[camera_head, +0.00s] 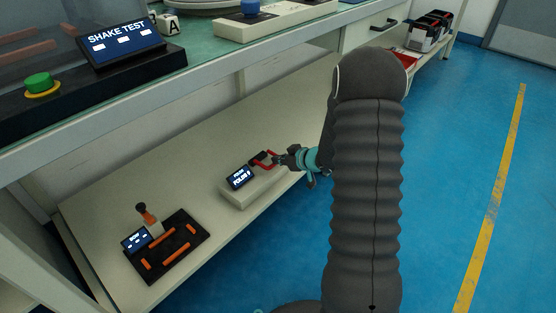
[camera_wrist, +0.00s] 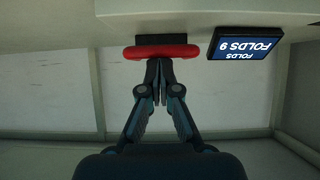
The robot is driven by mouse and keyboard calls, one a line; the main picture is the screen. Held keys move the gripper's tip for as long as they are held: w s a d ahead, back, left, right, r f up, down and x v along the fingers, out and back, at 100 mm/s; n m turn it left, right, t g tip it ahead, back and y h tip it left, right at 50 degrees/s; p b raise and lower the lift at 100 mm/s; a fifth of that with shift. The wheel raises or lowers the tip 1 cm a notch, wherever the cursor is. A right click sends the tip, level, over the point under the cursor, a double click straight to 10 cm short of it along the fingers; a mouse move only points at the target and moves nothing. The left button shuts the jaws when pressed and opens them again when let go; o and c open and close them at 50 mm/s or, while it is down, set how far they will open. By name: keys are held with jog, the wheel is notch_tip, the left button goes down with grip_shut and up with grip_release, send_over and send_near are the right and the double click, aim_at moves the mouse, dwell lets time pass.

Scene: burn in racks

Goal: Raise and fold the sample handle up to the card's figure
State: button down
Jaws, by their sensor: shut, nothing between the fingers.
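The sample handle is a red bar (camera_wrist: 161,52), level across the upper middle of the wrist view. In the head view the red handle (camera_head: 263,157) stands at the back of a low white box (camera_head: 262,187) on the lower shelf. A dark screen (camera_wrist: 243,44) beside it reads "FOLDS 9", upside down in the wrist view; it also shows in the head view (camera_head: 239,177). My gripper (camera_wrist: 159,66) is shut and empty, its tips at the bar's edge; I cannot tell whether they touch. In the head view my gripper (camera_head: 281,160) is right of the handle.
On the same shelf (camera_head: 190,185), a black fixture (camera_head: 172,262) with orange bars and a lever stands at the left. The upper bench edge (camera_head: 200,75) overhangs, carrying a "SHAKE TEST" screen (camera_head: 121,44) and a green button (camera_head: 39,83). Blue floor (camera_head: 460,150) is clear at the right.

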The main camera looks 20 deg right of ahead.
notch_tip(320, 180, up, 5)
jog(key=p, duration=0.5)
jog(key=f+v, duration=0.1)
jog(key=v, duration=0.7)
jog(key=shift+s+d+p, duration=0.3)
jog(key=shift+s+d, duration=0.1)
jog(key=shift+s, duration=0.2)
